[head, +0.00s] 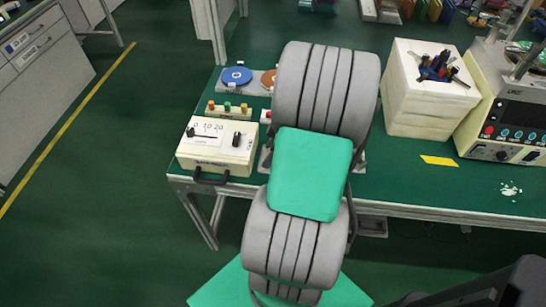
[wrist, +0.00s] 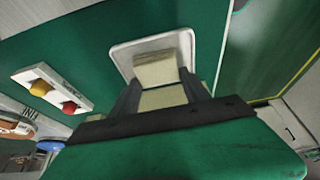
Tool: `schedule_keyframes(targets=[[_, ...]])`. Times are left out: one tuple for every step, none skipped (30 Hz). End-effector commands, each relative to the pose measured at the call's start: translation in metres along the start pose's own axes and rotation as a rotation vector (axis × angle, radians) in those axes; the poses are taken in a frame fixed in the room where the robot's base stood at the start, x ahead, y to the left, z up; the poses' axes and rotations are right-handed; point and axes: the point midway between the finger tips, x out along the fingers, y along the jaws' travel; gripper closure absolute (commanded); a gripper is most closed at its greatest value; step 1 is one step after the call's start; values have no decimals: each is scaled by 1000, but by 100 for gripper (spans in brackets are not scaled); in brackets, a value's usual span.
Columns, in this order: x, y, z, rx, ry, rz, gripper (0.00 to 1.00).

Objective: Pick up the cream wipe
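The cream wipe (wrist: 155,70) shows in the wrist view as a pale folded block over a white, round-cornered tray (wrist: 123,53). My gripper (wrist: 159,80) has its two dark fingers apart, one along each side of the wipe. More cream surface shows between the fingers, nearer the camera. I see no clear gap between fingers and wipe, but cannot tell whether they press on it or whether it is off the tray. In the head view my own arm hides the gripper, wipe and tray.
The green bench (head: 400,185) holds a cream meter box (head: 218,145), a button strip (head: 230,108) and a blue disc (head: 237,75) on the left. A white box of tools (head: 425,105) and an instrument (head: 510,125) stand right. A yellow label (head: 439,161) lies before them.

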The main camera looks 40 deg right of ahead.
Motion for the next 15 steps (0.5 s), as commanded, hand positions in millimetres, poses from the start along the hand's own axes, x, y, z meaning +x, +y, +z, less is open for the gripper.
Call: schedule_keyframes(targets=[[0, 0, 0, 0, 0, 0, 57], [0, 0, 0, 0, 0, 0, 59], [0, 0, 0, 0, 0, 0, 62], [0, 0, 0, 0, 0, 0, 65], [0, 0, 0, 0, 0, 0, 67], [0, 0, 0, 0, 0, 0, 71], [0, 0, 0, 0, 0, 0, 73], [0, 0, 0, 0, 0, 0, 75], [0, 0, 0, 0, 0, 0, 79], [0, 0, 0, 0, 0, 0, 81], [0, 0, 0, 0, 0, 0, 84], [0, 0, 0, 0, 0, 0, 84], [0, 0, 0, 0, 0, 0, 84], [0, 0, 0, 0, 0, 0, 84], [0, 0, 0, 0, 0, 0, 84]])
